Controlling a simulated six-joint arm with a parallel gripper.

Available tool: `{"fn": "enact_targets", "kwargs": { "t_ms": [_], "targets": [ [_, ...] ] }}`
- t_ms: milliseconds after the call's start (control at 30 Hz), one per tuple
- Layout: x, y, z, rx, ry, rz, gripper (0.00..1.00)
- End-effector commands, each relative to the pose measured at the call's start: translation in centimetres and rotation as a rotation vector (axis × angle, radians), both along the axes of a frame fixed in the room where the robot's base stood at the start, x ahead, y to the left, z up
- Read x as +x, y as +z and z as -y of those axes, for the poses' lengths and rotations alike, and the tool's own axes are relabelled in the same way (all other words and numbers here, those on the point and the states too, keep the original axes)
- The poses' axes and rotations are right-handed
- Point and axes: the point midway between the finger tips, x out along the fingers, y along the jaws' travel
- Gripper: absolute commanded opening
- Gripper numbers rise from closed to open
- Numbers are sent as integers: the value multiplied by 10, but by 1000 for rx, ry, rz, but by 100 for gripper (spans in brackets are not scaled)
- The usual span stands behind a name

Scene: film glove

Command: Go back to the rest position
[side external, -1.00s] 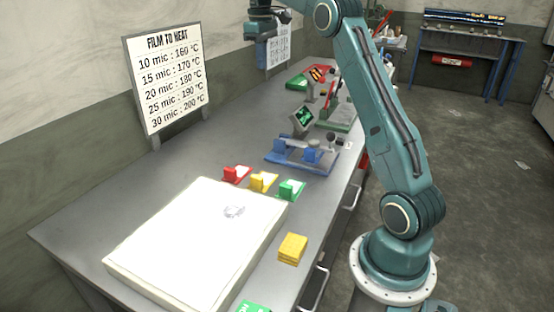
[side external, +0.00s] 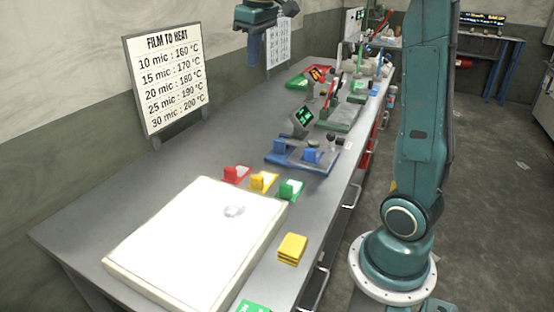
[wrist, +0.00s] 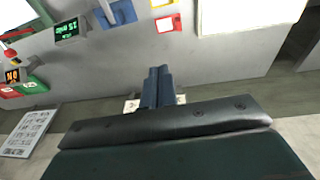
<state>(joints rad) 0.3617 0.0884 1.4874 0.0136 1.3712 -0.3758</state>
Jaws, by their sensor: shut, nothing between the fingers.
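My gripper (side external: 254,62) hangs high over the far left side of the table, near the wall, clear of everything on the bench. In the wrist view its two dark blue fingers (wrist: 158,73) are together with nothing between them. My lower arm link stands nearly upright at the right of the side view; the upper part of the arm is out of frame.
The grey table (side external: 180,165) holds a white panel (side external: 190,245), a yellow stack (side external: 292,249), red (side external: 236,175), yellow (side external: 262,181) and green (side external: 291,189) blocks, and a blue fixture (side external: 300,154). A film-to-heat sign (side external: 167,80) stands at the left.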

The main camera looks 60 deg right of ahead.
Motion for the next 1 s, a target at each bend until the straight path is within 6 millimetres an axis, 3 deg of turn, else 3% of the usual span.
{"fn": "enact_targets", "kwargs": {
  "t_ms": [100,467,1000],
  "targets": [
    [-21,1,-25,-4,5,34,0],
    [-87,-18,-84,1,9,134,0],
    [-187,-87,-140,51,18,279,0]
  ]
}}
